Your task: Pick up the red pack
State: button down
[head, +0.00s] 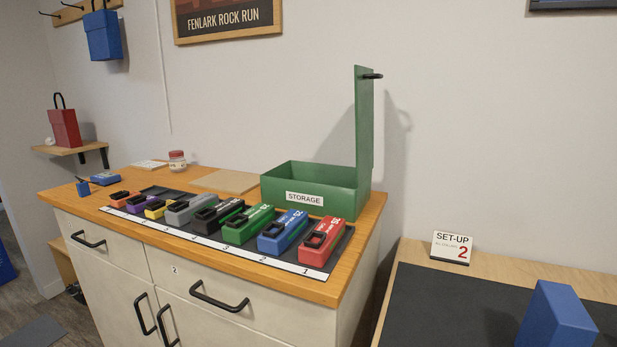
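The red pack (322,243) lies at the right end of a row of coloured packs on the wooden-topped cabinet. It has a black loop or handle on top and sits by the number 1 on the white strip (222,244). A blue pack (284,232) lies just to its left, apart from it. My gripper is not in view.
Green, black, grey, yellow, purple and orange packs continue the row leftward. A green STORAGE box (315,191) with its lid upright stands behind. At right, a bench carries a SET-UP sign (452,247) and a blue block (556,318). A red bag (64,129) sits on a wall shelf.

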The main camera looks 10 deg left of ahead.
aim_at(317, 247)
jog(key=i+j+z, duration=0.1)
jog(key=j, duration=0.25)
jog(key=i+j+z, duration=0.1)
jog(key=i+j, duration=0.15)
jog(key=i+j+z, duration=0.1)
jog(key=j, duration=0.35)
jog(key=i+j+z, duration=0.1)
jog(key=j, duration=0.3)
jog(key=i+j, duration=0.2)
jog(key=j, duration=0.2)
jog(key=z, duration=0.05)
